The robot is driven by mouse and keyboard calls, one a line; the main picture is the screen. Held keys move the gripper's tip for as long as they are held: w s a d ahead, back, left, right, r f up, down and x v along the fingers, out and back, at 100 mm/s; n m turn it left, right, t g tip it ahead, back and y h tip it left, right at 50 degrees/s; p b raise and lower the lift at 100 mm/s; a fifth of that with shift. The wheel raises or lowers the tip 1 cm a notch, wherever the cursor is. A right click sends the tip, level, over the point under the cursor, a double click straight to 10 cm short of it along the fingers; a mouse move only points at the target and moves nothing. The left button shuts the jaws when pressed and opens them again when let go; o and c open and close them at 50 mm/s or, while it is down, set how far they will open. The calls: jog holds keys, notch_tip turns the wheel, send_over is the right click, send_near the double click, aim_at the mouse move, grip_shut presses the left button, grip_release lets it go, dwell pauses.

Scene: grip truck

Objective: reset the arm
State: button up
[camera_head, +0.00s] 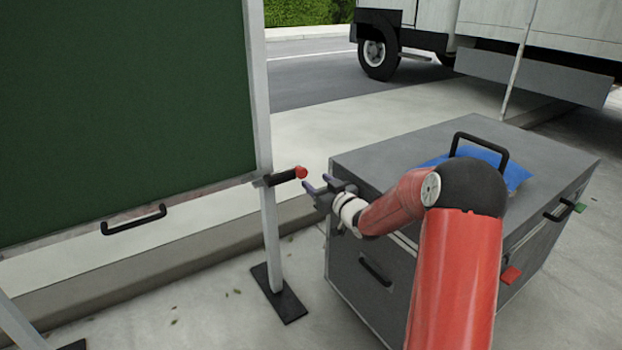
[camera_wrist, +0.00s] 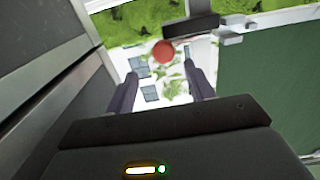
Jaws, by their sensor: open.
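My gripper (camera_head: 318,190) is at the end of my red arm, which reaches left across the front of the grey cabinet. Its two fingers stand apart and nothing is between them; they also show in the wrist view (camera_wrist: 163,88). A red ball-shaped knob (camera_head: 301,172) on a black handle (camera_head: 284,177) sticks out from the post of the green board, just beyond the fingertips. In the wrist view the red knob (camera_wrist: 163,51) lies ahead of the gap between the fingers, and it looks apart from them.
The grey cabinet (camera_head: 375,150) stands close by my arm, with a black top handle (camera_head: 480,140) and a blue sheet (camera_head: 515,175). The green board (camera_head: 120,110) stands at left on a post (camera_head: 270,235). A truck (camera_head: 425,35) is behind. Pavement between board and cabinet is clear.

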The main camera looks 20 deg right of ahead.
jog(key=shift+s+d, duration=0.2)
jog(key=shift+s, duration=0.35)
jog(key=s+a+r+m+g+h+p, duration=0.1)
jog(key=s+a+r+g+h, duration=0.15)
jog(key=s+r+h, duration=0.4)
jog(key=s+a+r+m+g+h+p, duration=0.15)
jog(key=s+r+g, duration=0.25)
jog(key=s, duration=0.6)
jog(key=s+a+g+y+p, duration=0.1)
jog(key=s+a+g, duration=0.1)
jog(key=s, duration=1.1)
jog(key=s+a+m+g+y, duration=0.1)
jog(key=s+a+g, duration=0.1)
jog(key=s, duration=1.1)
jog(key=shift+f+g+p, duration=0.35)
jog(key=shift+g+p, duration=0.05)
jog(key=shift+g, duration=0.15)
